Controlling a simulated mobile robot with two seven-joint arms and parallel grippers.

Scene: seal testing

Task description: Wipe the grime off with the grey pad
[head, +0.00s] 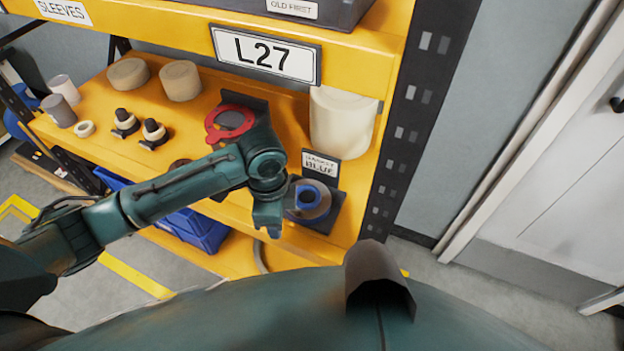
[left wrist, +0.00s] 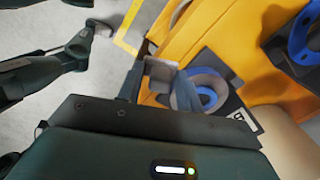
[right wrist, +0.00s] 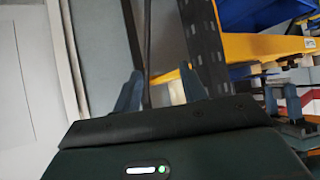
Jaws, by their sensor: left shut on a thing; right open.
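My left gripper (head: 268,222) points down just left of the blue gasket (head: 310,197), over the shelf's front edge. It also shows in the left wrist view (left wrist: 160,88), shut on a small grey block, which looks like the grey pad (left wrist: 160,72). The pad is hidden in the head view. The blue gasket (left wrist: 206,97) lies on a dark square plate with a grey-brown disc around it; I cannot tell whether this disc is grime. From the wrist the pad appears beside it; contact is unclear. My right gripper (right wrist: 159,88) is open and empty.
A red gasket (head: 230,121) stands at the shelf's middle. A "GASKET BLUE" sign (head: 321,165) and a cream cylinder (head: 342,122) stand behind the blue gasket. Other cylinders (head: 180,80) are at the left. A rack post (head: 411,125) bounds the right. Blue bins (head: 197,230) sit below.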

